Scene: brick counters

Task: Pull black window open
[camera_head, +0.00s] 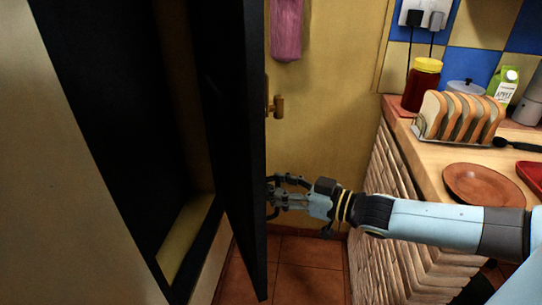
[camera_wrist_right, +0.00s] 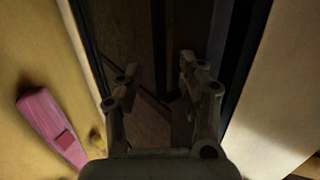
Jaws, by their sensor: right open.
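The black window panel (camera_head: 232,130) stands swung out from its black frame (camera_head: 95,120) in the head view, with a yellowish inner surface (camera_head: 187,240) showing in the gap. My right gripper (camera_head: 275,194) is at the panel's right side, low down, fingers pointing left toward it. The fingertips are close to the panel edge; I cannot tell if they touch. In the right wrist view the two fingers (camera_wrist_right: 160,82) are spread apart with nothing clearly held between them, in front of dark surfaces. My left gripper is not in view.
A brick counter (camera_head: 400,215) at right carries a toast rack (camera_head: 450,135), a red-brown plate (camera_head: 482,184) and a yellow-lidded jar (camera_head: 422,85). A pink item (camera_head: 286,30) hangs on the yellow wall. The tiled floor (camera_head: 305,270) below my right arm looks clear.

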